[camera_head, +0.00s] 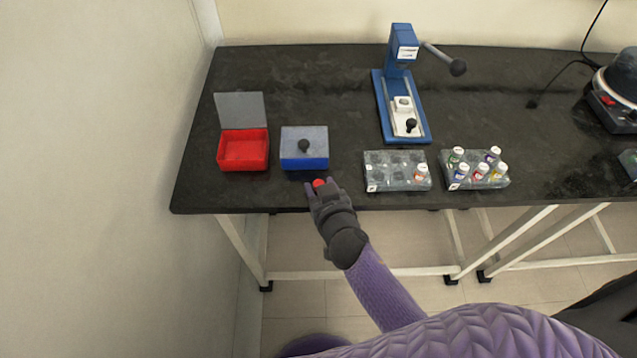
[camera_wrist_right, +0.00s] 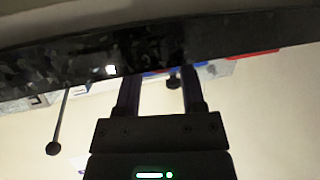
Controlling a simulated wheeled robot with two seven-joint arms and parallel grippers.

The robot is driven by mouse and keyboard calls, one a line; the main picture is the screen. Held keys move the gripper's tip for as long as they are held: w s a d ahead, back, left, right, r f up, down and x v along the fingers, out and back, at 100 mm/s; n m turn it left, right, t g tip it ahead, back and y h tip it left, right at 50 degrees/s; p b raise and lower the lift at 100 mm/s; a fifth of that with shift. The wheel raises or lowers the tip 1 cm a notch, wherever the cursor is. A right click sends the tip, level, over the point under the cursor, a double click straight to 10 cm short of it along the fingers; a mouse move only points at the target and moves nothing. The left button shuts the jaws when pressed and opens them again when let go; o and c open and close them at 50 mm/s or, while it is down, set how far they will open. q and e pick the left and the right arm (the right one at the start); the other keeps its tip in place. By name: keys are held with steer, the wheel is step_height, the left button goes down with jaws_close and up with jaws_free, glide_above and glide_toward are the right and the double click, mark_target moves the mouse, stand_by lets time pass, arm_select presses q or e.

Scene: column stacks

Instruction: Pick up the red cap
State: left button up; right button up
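The red cap (camera_head: 319,183) is a small round red piece near the table's front edge, just in front of the blue box. My right gripper (camera_head: 320,186) is over it, with one finger on each side of it in the head view. In the right wrist view the two fingers (camera_wrist_right: 160,85) stand well apart, and I cannot make out the cap between them. Whether the fingers touch the cap cannot be told. My left gripper is not in view.
A blue box (camera_head: 304,163) with a grey knobbed lid stands behind the gripper. An open red box (camera_head: 243,166) is left of it. A vial rack (camera_head: 378,170) and a fuller one (camera_head: 451,182) are right. A blue lever press (camera_head: 378,105) stands behind.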

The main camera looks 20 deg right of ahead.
jaws_close()
